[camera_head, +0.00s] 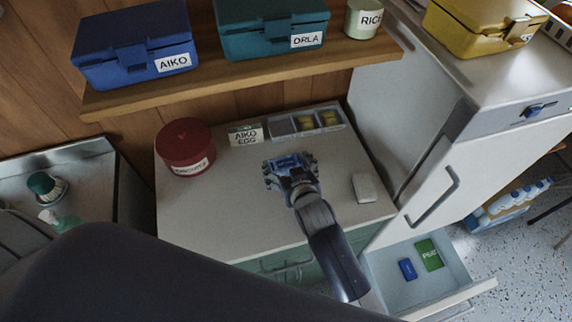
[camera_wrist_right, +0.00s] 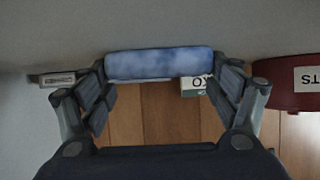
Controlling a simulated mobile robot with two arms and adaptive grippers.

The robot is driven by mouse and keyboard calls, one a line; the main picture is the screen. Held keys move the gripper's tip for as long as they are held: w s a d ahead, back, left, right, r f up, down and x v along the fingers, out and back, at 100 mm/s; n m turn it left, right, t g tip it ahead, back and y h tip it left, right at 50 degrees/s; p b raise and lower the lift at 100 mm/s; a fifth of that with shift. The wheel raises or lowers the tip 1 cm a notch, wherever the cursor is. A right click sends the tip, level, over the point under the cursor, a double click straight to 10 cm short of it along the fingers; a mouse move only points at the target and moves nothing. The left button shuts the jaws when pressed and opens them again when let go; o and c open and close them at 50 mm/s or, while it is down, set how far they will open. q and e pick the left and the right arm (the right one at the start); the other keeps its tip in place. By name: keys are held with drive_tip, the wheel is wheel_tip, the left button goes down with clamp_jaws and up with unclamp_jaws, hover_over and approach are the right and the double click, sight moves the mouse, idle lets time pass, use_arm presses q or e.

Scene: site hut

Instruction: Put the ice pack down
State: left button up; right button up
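The ice pack is a small blue, cloudy block held across my right gripper's fingertips (camera_head: 290,166). The ice pack (camera_wrist_right: 160,63) fills the gap between both finger pads in the wrist view, its ends against them. My right gripper (camera_wrist_right: 160,75) is shut on it above the white counter (camera_head: 235,203); how far above is hard to tell. Another blue pack (camera_head: 407,268) and a green pack (camera_head: 429,254) lie in the open drawer (camera_head: 390,283) at lower right. My left gripper is out of view.
On the counter are a red round tin (camera_head: 186,146), an AIKO EGG box (camera_head: 245,135), a compartment tray (camera_head: 306,124) and a small white block (camera_head: 364,187). AIKO (camera_head: 134,45) and ORLA (camera_head: 270,28) lunch boxes sit on the shelf (camera_head: 225,70). The counter's front left is clear.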

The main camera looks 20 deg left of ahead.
sight(287, 167)
drive_tip(key=shift+c, duration=0.6)
drive_tip(key=shift+r, duration=0.6)
wheel_tip(287, 167, up, 2)
drive_tip(key=shift+r+b, duration=0.2)
drive_tip(key=shift+b, duration=0.4)
drive_tip(key=s+d+b, duration=0.1)
drive_tip(key=s+d, duration=0.1)
drive_tip(key=s, duration=0.2)
drive_tip(key=s+d+b, duration=0.1)
drive_tip(key=s+d, duration=0.2)
drive_tip(key=s, duration=0.1)
drive_tip(key=s+d+r, duration=0.1)
drive_tip(key=s+d, duration=0.2)
drive_tip(key=s, duration=0.1)
drive_tip(key=shift+s+b, duration=0.4)
drive_tip(key=shift+s+d+r, duration=0.2)
drive_tip(key=shift+s, duration=0.25)
